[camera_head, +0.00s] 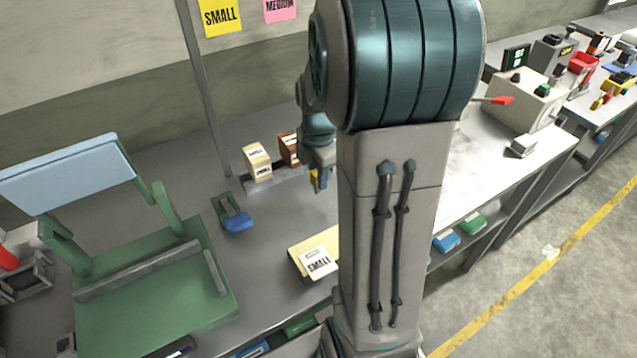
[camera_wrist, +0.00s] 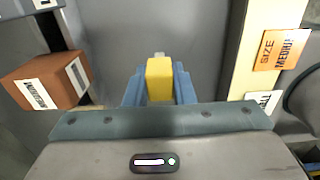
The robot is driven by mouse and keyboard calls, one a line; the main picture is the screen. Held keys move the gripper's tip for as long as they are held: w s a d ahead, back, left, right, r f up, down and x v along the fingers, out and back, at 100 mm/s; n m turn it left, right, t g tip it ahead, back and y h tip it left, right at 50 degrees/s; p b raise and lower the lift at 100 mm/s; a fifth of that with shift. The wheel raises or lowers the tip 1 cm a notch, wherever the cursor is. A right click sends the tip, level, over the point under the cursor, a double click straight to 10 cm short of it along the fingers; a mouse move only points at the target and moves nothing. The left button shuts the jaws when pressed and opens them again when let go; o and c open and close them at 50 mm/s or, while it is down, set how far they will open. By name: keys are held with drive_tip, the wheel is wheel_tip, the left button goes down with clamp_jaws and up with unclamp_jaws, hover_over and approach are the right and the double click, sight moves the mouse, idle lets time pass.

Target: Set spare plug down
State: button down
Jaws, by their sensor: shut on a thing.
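My gripper (camera_wrist: 158,84) is shut on a yellow block with a pale tip, which I take to be the spare plug (camera_wrist: 160,78). Its blue fingers lie on both sides of the plug. In the head view a bit of the plug's yellow (camera_head: 314,181) shows by my gripper (camera_head: 319,178), above the grey bench (camera_head: 275,225). My own arm hides much of the area to the right. I cannot tell whether the plug touches the surface below.
A cream box (camera_head: 257,162) and a brown box (camera_head: 288,148) stand at the back of the bench. A green fixture (camera_head: 150,310) fills the left. In the wrist view, an orange MEDIUM label (camera_wrist: 280,50) is at right.

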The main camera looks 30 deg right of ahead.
drive_tip(key=shift+f, duration=1.85)
drive_tip(key=shift+f, duration=0.1)
drive_tip(key=c, duration=1.2)
unclamp_jaws()
drive_tip(key=shift+c, duration=0.2)
